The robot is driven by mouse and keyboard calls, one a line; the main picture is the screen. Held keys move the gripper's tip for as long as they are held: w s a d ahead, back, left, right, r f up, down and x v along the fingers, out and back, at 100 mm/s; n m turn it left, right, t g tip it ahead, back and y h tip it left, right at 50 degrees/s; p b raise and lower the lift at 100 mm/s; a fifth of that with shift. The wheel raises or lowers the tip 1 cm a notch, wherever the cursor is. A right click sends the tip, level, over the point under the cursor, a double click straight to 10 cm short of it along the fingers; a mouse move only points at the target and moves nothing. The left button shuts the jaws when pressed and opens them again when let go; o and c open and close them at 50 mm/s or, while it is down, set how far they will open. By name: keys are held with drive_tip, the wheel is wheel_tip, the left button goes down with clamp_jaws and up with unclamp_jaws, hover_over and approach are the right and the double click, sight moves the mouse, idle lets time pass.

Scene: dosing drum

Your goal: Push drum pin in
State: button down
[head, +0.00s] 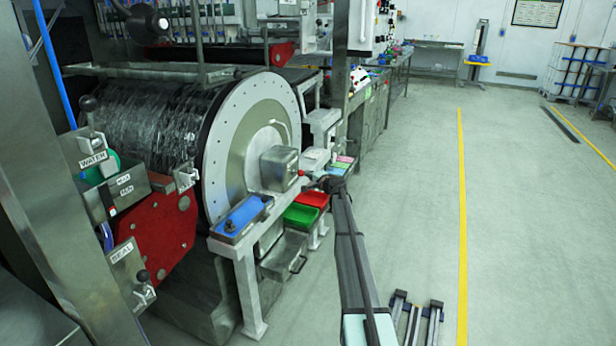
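The drum (215,140) lies on its side at the left, with a pale round end plate (222,160) ringed by small holes facing the aisle. A grey metal box (279,168) sits in front of the plate's lower right part. A small red knob (301,173) shows at the box's right side; I cannot tell whether it is the drum pin. My gripper (318,183) is at the far end of my arm, just right of the red knob. It is small and dark here, so contact and finger opening cannot be made out.
A red machine plate (165,235) and valve panels stand at left.

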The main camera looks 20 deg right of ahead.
drive_tip(key=s+d+r+b, duration=0.2)
drive_tip(key=s+d, duration=0.2)
drive_tip(key=s, duration=0.8)
drive_tip(key=shift+s, duration=0.15)
drive_tip(key=shift+d, duration=0.1)
